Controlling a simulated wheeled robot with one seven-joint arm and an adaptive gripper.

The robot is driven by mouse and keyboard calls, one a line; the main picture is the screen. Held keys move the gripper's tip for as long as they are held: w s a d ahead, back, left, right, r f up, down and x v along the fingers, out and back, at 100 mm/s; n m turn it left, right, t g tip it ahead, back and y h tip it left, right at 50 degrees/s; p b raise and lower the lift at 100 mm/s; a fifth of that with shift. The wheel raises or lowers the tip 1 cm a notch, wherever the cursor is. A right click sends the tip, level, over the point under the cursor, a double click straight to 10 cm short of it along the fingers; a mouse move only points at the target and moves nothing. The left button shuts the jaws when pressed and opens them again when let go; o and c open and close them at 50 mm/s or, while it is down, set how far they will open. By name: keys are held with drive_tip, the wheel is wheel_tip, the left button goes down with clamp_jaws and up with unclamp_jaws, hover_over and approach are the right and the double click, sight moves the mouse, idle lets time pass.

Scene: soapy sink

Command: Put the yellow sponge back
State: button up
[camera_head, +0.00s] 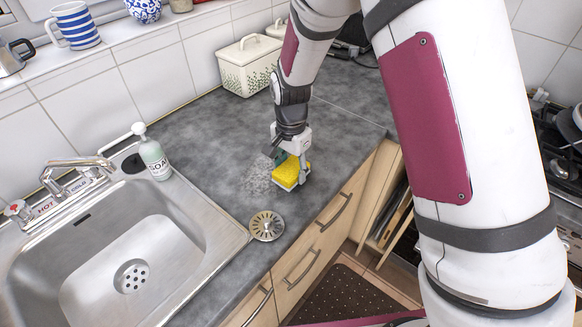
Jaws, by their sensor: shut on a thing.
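The yellow sponge (286,174) is at the front part of the grey countertop, right of the sink, with a pale layer along its lower side. My gripper (290,162) reaches down from above and is shut on the sponge, its fingers around it. The sponge is at or just above the counter surface; I cannot tell if it touches. A whitish soapy patch (259,178) lies on the counter just left of the sponge.
The steel sink (130,240) with its tap (70,175) is at left. A soap bottle (153,155) stands at its back right corner. A round strainer (267,225) lies near the front edge. A white lidded container (249,68) stands against the wall. Counter behind the gripper is clear.

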sight(291, 168)
drive_tip(key=shift+f, duration=0.15)
drive_tip(key=o, duration=1)
wheel_tip(291, 168, up, 13)
drive_tip(key=b, duration=0.1)
drive_tip(key=s+d+r+n+t, duration=0.2)
drive_tip(key=s+d+r+n, duration=0.2)
drive_tip(key=s+d+r, duration=0.65)
drive_tip(key=s+d+r+n+t, duration=0.1)
drive_tip(key=s, duration=0.3)
drive_tip(key=s+d+r+n+t, duration=0.1)
drive_tip(key=s+r+n, duration=0.1)
drive_tip(key=s, duration=0.3)
drive_tip(key=s+d+r+n+t, duration=0.1)
drive_tip(key=s+n, duration=0.1)
drive_tip(key=s, duration=0.2)
drive_tip(key=shift+s+d+r, duration=0.15)
drive_tip(key=shift+s+d, duration=0.1)
drive_tip(key=shift+d, duration=0.15)
